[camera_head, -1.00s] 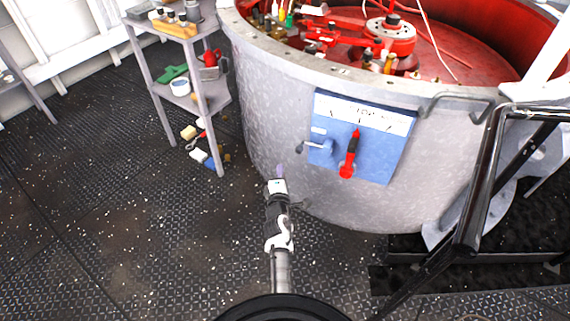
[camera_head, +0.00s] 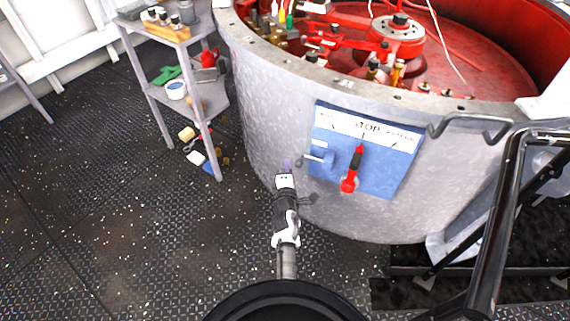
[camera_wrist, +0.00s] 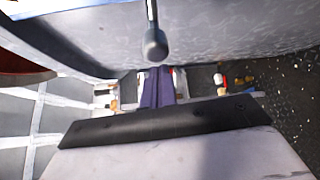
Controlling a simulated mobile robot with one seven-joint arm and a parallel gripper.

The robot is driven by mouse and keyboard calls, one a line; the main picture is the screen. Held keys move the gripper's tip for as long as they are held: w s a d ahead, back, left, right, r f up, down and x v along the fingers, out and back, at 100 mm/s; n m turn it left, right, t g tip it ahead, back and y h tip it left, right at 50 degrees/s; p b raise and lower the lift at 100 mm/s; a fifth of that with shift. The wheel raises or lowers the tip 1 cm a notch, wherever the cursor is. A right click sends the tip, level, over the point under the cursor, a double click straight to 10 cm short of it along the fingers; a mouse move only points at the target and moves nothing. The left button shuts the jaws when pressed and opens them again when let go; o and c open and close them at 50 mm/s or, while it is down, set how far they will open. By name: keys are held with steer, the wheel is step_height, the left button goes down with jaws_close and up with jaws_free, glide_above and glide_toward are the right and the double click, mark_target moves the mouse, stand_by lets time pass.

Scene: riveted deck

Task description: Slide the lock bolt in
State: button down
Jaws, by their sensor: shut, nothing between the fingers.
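The lock bolt (camera_head: 319,158) sits on a blue panel (camera_head: 384,180) on the side of the grey drum. Its light handle sticks out to the left and ends in a rounded knob. In the wrist view the handle's knob (camera_wrist: 154,45) hangs at top centre, just beyond my fingers. My gripper (camera_head: 287,164) is left of the knob and slightly below it in the head view, apart from it. Its purple fingers (camera_wrist: 157,88) are together and empty. Whether the knob is level with the fingers in depth is unclear.
A red lever (camera_head: 352,170) is beside the bolt on the same panel, under a STOP label. The drum's wall (camera_head: 265,110) is close to my gripper. A grey shelf (camera_head: 180,95) stands at left. A black rail (camera_head: 505,215) is at right. Open floor lies at lower left.

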steer(key=shift+s+d, duration=0.25)
steer(key=shift+d, duration=0.25)
steer(key=shift+f, duration=0.1)
steer(key=s+d+p, duration=0.2)
steer(key=d+p, duration=0.4)
steer(key=d, duration=0.1)
steer(key=shift+s, duration=0.4)
steer(key=shift+f, duration=0.1)
